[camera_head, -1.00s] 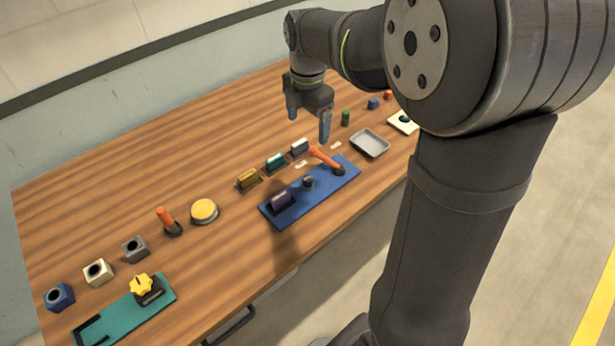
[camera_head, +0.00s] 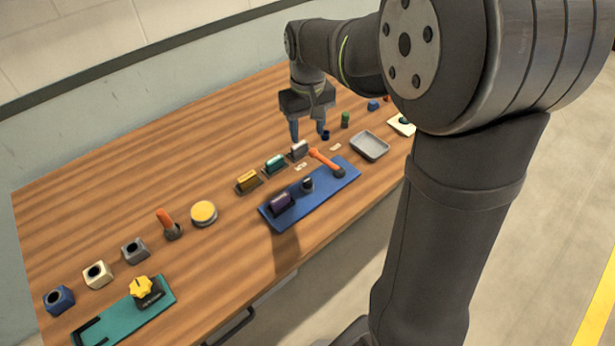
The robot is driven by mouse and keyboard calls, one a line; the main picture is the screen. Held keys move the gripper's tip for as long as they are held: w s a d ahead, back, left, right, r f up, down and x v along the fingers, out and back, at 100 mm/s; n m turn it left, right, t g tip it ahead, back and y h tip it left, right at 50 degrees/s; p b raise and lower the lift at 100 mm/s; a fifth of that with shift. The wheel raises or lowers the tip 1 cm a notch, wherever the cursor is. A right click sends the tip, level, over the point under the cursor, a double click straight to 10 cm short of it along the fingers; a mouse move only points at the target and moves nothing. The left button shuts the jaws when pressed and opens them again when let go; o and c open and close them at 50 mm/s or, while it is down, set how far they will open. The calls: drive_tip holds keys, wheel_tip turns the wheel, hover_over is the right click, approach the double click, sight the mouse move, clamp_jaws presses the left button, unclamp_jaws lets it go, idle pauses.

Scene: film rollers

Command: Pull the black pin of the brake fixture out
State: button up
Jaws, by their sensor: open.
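A blue base plate (camera_head: 325,194) lies near the table's front edge. On it stand a dark purple block (camera_head: 281,204), a short black pin-like knob (camera_head: 307,184) in the middle, and an orange lever (camera_head: 322,159) at the right end. I take this plate for the brake fixture; no label is readable. My gripper (camera_head: 308,136) is open and empty, fingers pointing down. In the picture it is above the black knob, over the table area behind the plate, apart from it. Its exact height is hard to tell.
Coloured roller blocks, yellow (camera_head: 247,180), teal (camera_head: 275,164) and grey (camera_head: 299,149), stand behind the plate. A grey tray (camera_head: 369,145) is to the right. A yellow button (camera_head: 203,212), an orange handle (camera_head: 166,222) and a teal plate (camera_head: 125,318) are left.

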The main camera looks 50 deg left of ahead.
sight(307, 180)
wheel_tip(307, 180, down, 18)
drive_tip(key=m, duration=0.6)
drive_tip(key=shift+r, duration=0.1)
drive_tip(key=shift+c, duration=0.5)
